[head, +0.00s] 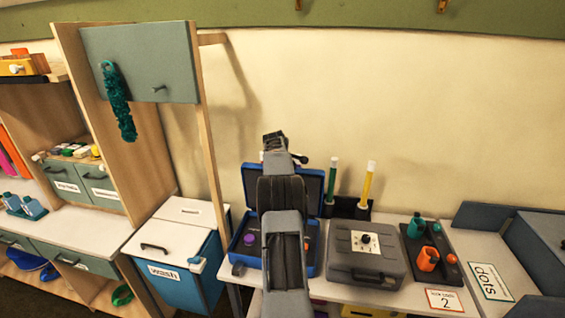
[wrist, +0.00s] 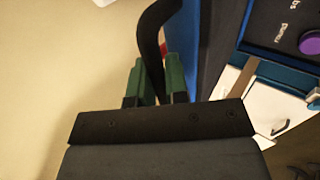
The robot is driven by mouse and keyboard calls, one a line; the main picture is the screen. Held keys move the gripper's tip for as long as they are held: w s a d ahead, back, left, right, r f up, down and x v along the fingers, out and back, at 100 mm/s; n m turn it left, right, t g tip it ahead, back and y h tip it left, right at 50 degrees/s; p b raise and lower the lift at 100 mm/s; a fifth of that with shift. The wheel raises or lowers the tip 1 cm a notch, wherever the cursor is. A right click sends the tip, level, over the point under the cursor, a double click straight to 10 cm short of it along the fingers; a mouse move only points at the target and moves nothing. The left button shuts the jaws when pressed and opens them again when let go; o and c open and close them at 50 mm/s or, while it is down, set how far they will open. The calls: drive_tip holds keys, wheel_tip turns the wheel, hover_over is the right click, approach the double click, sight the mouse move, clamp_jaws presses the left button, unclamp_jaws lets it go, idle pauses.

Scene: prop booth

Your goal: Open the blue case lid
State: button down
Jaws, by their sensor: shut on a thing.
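The blue case (head: 238,258) stands on the white table with its lid (head: 252,182) raised, leaning up at the back. A purple knob (head: 249,239) shows inside its base; it also shows in the wrist view (wrist: 310,43). My arm hides the middle of the case in the head view. In the wrist view, the green fingertips of my gripper (wrist: 156,82) are shut on a black curved handle (wrist: 150,45) beside the blue lid (wrist: 213,45). The fingertips are hidden behind my arm in the head view.
A grey case (head: 365,262) stands close on the right. Behind it, a black holder (head: 347,208) carries upright green and yellow tubes. A black tray (head: 432,250) with green and orange items lies farther right. A blue bin (head: 180,283) and a wooden post (head: 208,130) stand left. The wall is behind.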

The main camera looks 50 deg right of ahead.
drive_tip(key=shift+w, duration=0.25)
drive_tip(key=c, duration=1.3)
unclamp_jaws()
drive_tip(key=shift+w+a, duration=0.15)
drive_tip(key=shift+c, duration=0.2)
drive_tip(key=shift+o, duration=0.9)
drive_tip(key=shift+s+d, duration=0.25)
drive_tip(key=b+v, duration=0.4)
drive_tip(key=v, duration=1)
drive_tip(key=shift+w, duration=0.1)
